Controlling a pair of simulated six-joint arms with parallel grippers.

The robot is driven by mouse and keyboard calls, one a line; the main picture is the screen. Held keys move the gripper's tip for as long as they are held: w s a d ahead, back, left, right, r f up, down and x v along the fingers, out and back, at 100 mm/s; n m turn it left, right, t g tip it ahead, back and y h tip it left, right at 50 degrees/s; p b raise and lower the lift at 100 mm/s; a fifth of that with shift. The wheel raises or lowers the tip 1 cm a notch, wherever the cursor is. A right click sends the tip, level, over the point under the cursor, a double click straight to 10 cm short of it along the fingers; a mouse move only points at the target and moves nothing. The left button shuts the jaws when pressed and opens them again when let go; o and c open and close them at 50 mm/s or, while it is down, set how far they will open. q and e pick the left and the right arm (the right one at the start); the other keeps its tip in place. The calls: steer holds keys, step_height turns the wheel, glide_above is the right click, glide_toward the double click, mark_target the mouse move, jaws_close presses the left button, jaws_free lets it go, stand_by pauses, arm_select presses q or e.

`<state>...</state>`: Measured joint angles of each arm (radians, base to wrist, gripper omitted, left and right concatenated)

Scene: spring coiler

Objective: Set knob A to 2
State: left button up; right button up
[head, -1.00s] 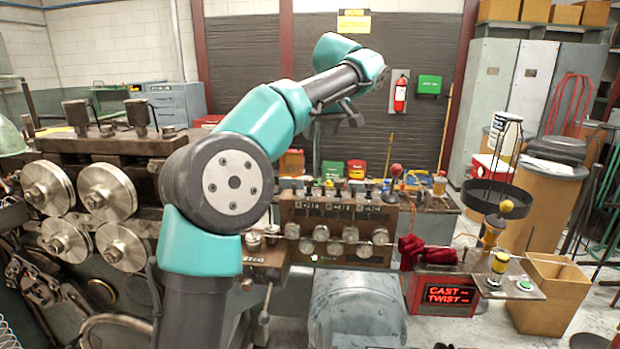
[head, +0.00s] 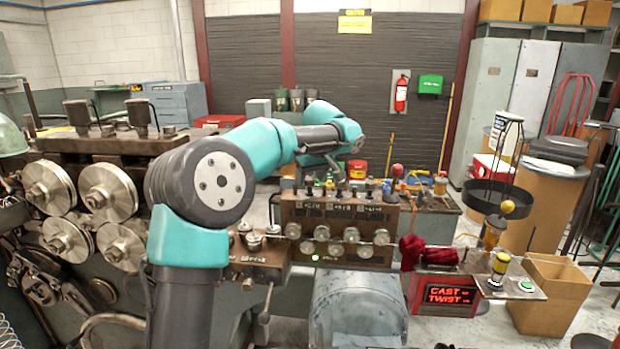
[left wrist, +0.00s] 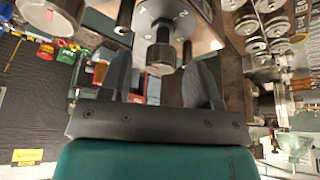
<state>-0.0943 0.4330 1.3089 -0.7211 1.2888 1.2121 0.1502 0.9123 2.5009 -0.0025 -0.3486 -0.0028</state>
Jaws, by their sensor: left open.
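A brown control panel (head: 337,208) stands mid-picture in the head view, with a row of dark knobs along its top. My left gripper (head: 332,178) is in the head view at the panel's top, partly hidden by its own arm. In the left wrist view, my left gripper (left wrist: 160,78) is open, its fingers spread to either side of a dark round knob (left wrist: 160,55). I cannot tell whether they touch it. Small white marks show on the plate beyond this knob, but I cannot read its letter or setting. My right gripper is not in view.
Round metal rollers (head: 322,234) sit on the panel's front. Another dark knob (left wrist: 125,15) stands close to the left finger. A red-lit CAST/TWIST display (head: 450,295) is at lower right. A grey motor housing (head: 355,308) is below the panel.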

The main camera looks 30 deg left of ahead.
arm_select(q)
steer(key=shift+a+f, duration=0.15)
steer(key=shift+f, duration=0.2)
steer(key=shift+c, duration=0.3)
steer(key=c, duration=0.9)
steer(key=shift+o, duration=0.2)
